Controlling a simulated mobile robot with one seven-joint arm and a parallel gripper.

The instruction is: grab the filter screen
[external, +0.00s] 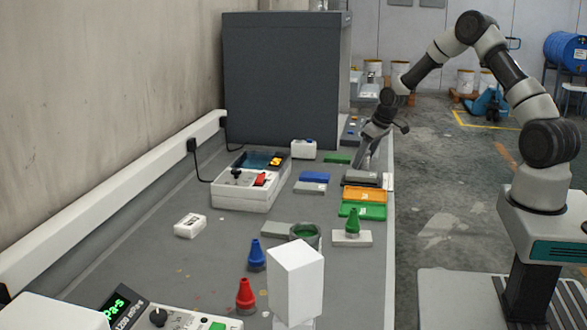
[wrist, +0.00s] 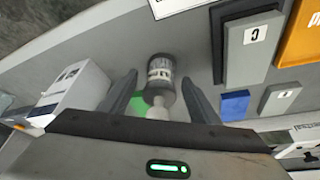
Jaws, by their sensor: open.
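I cannot tell for sure which thing is the filter screen. My gripper (wrist: 160,77) is open in the wrist view, one finger on each side of a small dark grey bottle-like thing (wrist: 160,85) with a white label and a pale end. I see no finger closed on it. A green patch (wrist: 138,104) shows beside it, partly hidden. In the external view my gripper (external: 362,166) points down over the far right of the bench, beyond the orange tray (external: 362,195) and green tray (external: 362,212). The bottle-like thing cannot be made out there.
Grey plates (wrist: 254,42), one marked C, and a blue block (wrist: 235,105) lie right of my gripper; a white box (wrist: 75,92) is at left. A large dark cabinet (external: 280,80) stands behind. Coloured cones and a white block (external: 297,283) stand nearer on the bench.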

